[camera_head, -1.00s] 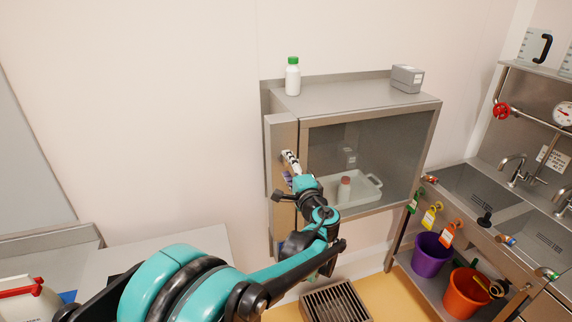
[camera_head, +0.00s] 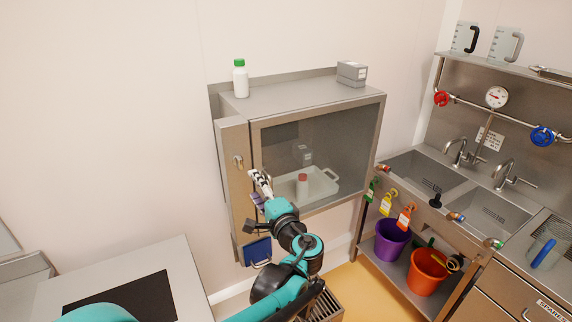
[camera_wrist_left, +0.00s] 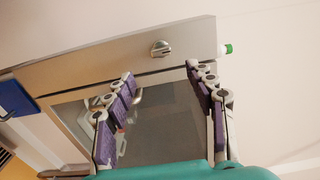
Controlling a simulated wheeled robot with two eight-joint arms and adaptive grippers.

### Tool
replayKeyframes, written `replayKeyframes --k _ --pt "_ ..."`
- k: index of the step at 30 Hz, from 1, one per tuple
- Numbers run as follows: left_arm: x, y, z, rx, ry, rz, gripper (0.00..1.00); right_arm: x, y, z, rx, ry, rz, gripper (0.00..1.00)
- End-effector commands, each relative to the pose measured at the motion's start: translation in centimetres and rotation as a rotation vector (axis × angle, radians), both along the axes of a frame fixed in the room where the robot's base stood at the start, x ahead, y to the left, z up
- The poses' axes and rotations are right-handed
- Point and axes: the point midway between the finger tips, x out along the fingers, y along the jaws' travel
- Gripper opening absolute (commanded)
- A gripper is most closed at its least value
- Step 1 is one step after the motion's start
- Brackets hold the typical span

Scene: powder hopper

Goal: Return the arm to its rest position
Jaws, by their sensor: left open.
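My left arm reaches in from the bottom of the head view. Its left gripper (camera_head: 258,180) is in front of the steel cabinet (camera_head: 310,92), below and right of the round knob (camera_head: 238,161) on the cabinet's left front strip. In the left wrist view the gripper (camera_wrist_left: 160,80) has its purple-padded fingers spread wide with nothing between them. The knob (camera_wrist_left: 160,48) shows beyond the fingertips, apart from them. The cabinet's glazed front looks closed; a white tray (camera_head: 322,188) and a red-capped container (camera_head: 302,185) show behind the glass. My right gripper is in neither view.
A green-capped white bottle (camera_head: 240,80) and a grey box (camera_head: 352,74) stand on the cabinet. A blue item (camera_head: 257,252) hangs low at its left. Right are sinks (camera_head: 425,178), a purple bucket (camera_head: 392,240) and an orange bucket (camera_head: 428,272). A pale worktop (camera_head: 180,265) lies lower left.

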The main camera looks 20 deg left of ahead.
Motion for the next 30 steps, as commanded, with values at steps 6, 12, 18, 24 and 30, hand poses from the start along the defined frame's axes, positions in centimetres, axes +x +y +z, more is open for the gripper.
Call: replayKeyframes --k 6,12,18,24,30 --pt "-1.0 0.5 -1.5 -0.07 0.011 0.005 0.55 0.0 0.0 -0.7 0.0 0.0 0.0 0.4" --pt "-7.1 0.8 -10.3 -0.487 0.059 0.029 0.55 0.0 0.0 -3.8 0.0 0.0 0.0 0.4" --pt "-14.9 -4.3 -20.2 -1.041 0.082 0.056 0.55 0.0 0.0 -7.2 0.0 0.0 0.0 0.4" --pt "-19.5 -10.2 -24.9 -1.432 0.073 0.068 0.55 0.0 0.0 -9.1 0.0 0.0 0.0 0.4" --pt "-20.7 -12.4 -25.6 -1.565 0.064 0.069 0.55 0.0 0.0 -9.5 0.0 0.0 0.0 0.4"
